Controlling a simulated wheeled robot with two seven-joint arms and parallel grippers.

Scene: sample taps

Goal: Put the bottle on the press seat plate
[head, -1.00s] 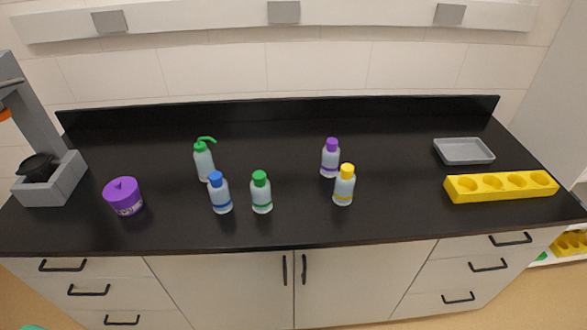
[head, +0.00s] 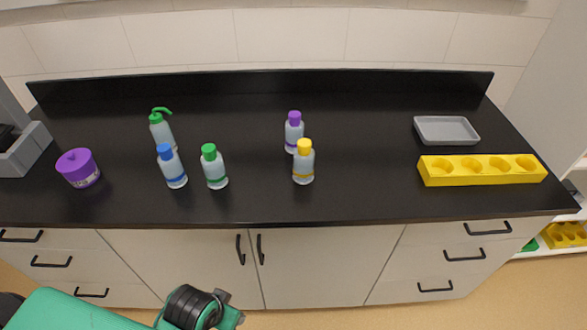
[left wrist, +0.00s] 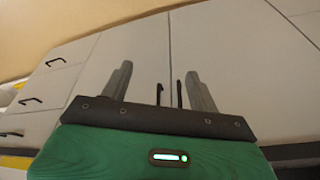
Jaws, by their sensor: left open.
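Small bottles stand upright on the black counter: blue-capped (head: 172,170), green-capped (head: 214,170), yellow-capped (head: 303,163) and purple-capped (head: 294,134). Which one the task means cannot be told. The grey press (head: 27,152) is at the left edge of the head view, mostly cut off; only part of its base and a dark part on it show. My left gripper (left wrist: 161,86) is open and empty in the left wrist view, in front of the cabinet doors, away from the bottles. In the head view only my green left arm shows at the bottom. My right gripper is not in view.
A wash bottle with a green spout (head: 162,130) stands behind the blue-capped bottle. A purple jar (head: 78,168) is near the press. A grey tray (head: 446,130) and a yellow holed rack (head: 440,174) are at the right. The counter's middle right is clear.

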